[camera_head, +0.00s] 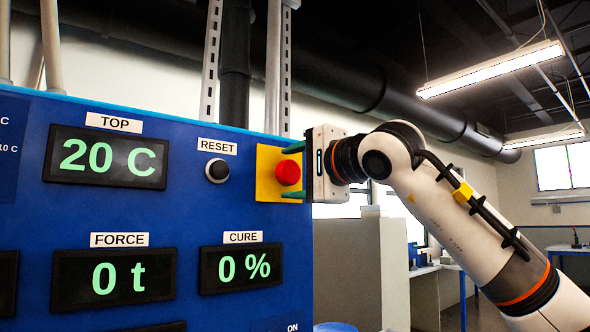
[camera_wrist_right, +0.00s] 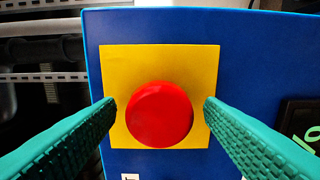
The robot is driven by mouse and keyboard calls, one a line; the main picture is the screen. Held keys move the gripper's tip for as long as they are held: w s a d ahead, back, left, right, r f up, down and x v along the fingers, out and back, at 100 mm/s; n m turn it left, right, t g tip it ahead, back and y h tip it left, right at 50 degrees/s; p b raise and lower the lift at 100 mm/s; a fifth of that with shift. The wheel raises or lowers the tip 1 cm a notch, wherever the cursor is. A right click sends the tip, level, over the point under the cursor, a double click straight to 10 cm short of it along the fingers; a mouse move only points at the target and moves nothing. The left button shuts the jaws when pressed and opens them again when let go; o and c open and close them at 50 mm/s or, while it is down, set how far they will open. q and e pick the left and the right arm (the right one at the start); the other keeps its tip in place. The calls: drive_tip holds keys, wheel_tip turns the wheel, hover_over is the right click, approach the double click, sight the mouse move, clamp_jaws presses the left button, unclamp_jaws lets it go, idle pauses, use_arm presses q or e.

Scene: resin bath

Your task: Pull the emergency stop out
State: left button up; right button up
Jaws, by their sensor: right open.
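The emergency stop is a round red button (camera_head: 288,173) on a yellow plate (camera_head: 267,187) at the right edge of the blue panel. In the right wrist view the red button (camera_wrist_right: 160,114) sits in the lower middle of the yellow plate (camera_wrist_right: 160,62). My right gripper (camera_head: 292,172) is open, its green fingers reaching in from the right, one above and one below the button in the head view. In the wrist view its fingertips (camera_wrist_right: 160,108) stand on either side of the button with a gap on each side. My left gripper is not in view.
The blue panel (camera_head: 200,205) fills the left, with a black RESET button (camera_head: 217,170) and a TOP display (camera_head: 106,157) reading 20 C. FORCE reads 0 t and CURE reads 0 %. A beige partition (camera_head: 345,270) stands behind, right of the panel.

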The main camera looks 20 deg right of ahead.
drive_tip(key=c, duration=1.4)
drive_tip(key=shift+o, duration=0.2)
drive_tip(key=shift+s+d+f+b, duration=0.15)
drive_tip(key=shift+s+b, duration=0.15)
drive_tip(key=shift+s, duration=0.4)
drive_tip(key=shift+w, duration=0.1)
drive_tip(key=o, duration=1.1)
drive_tip(key=shift+o, duration=1.3)
drive_tip(key=shift+d, duration=0.1)
drive_tip(key=shift+s, duration=0.3)
